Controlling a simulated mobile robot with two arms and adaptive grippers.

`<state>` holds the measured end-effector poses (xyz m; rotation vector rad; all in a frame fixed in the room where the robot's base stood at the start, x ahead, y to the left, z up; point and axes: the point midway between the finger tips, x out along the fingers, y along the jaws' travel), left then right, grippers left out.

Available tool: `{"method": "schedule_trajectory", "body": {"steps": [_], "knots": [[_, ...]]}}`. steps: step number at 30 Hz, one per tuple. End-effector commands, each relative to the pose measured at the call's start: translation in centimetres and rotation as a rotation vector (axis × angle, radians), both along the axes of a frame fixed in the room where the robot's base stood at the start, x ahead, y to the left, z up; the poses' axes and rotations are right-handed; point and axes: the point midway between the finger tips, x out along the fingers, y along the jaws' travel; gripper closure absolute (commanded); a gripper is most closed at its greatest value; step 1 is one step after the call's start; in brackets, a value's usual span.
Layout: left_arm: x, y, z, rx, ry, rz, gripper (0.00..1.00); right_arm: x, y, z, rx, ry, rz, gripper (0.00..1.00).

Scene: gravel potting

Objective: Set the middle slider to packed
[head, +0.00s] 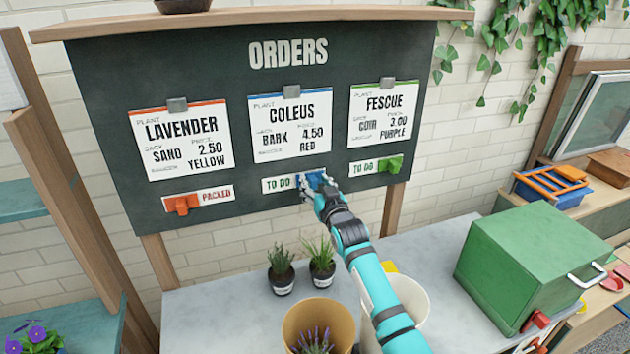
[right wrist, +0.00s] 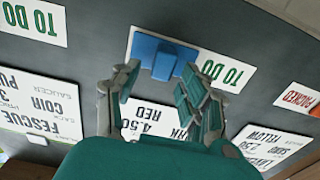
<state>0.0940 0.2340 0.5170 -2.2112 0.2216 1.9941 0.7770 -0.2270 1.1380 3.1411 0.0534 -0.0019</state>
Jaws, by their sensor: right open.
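The middle slider is a blue block (head: 317,178) at the right end of its white label strip under the Coleus card (head: 290,122). The strip's visible text reads TO DO (head: 278,184). My right gripper (head: 314,187) is at the slider and partly hides it in the head view. In the right wrist view the blue slider (right wrist: 163,56) lies just beyond the open fingertips (right wrist: 160,84), roughly between them. I cannot tell whether a finger touches it. My left gripper is not in view.
The orange slider (head: 181,205) on the left strip shows PACKED. The green slider (head: 390,163) on the right strip shows TO DO. Below the board (head: 110,110), potted plants (head: 282,274), a tan pot (head: 307,322) and a green box (head: 530,255) stand on the bench.

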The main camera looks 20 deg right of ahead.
Motion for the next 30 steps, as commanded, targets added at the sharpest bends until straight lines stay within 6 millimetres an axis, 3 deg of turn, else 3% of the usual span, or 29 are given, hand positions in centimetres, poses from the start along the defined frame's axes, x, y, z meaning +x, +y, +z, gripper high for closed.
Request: {"method": "schedule_trajectory", "body": {"steps": [11,21,30], "knots": [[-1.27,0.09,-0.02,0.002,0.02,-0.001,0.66,0.48,0.06,-0.01,0.0,0.0,0.001,0.56],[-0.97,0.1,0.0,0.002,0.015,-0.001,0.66,0.45,0.05,-0.02,0.0,0.0,0.0,1.0],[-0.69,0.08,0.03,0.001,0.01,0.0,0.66,0.45,0.04,-0.03,-0.001,0.0,0.0,1.0]]}}
